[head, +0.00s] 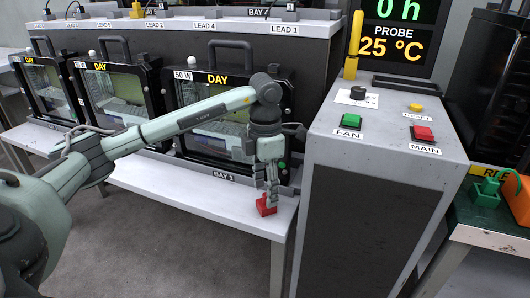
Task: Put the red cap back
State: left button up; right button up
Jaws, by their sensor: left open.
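A small red block-like piece, which looks like the red cap (265,207), sits on the white bench (215,196) near its right end, below the BAY 1 label. My left gripper (271,193) points down right over it. Its fingertips are at the cap's top, and the jaws are open. I cannot tell whether the fingers touch the cap or stand around it. My right gripper is not in view.
A grey console (385,165) with a green FAN button (351,121) and a red MAIN button (423,134) stands right of the bench. A green-topped table (475,226) holds green and orange items.

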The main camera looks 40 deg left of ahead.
aim_at(265, 195)
pick_arm(q)
notch_tip(265, 195, up, 10)
jog(key=shift+p, duration=0.3)
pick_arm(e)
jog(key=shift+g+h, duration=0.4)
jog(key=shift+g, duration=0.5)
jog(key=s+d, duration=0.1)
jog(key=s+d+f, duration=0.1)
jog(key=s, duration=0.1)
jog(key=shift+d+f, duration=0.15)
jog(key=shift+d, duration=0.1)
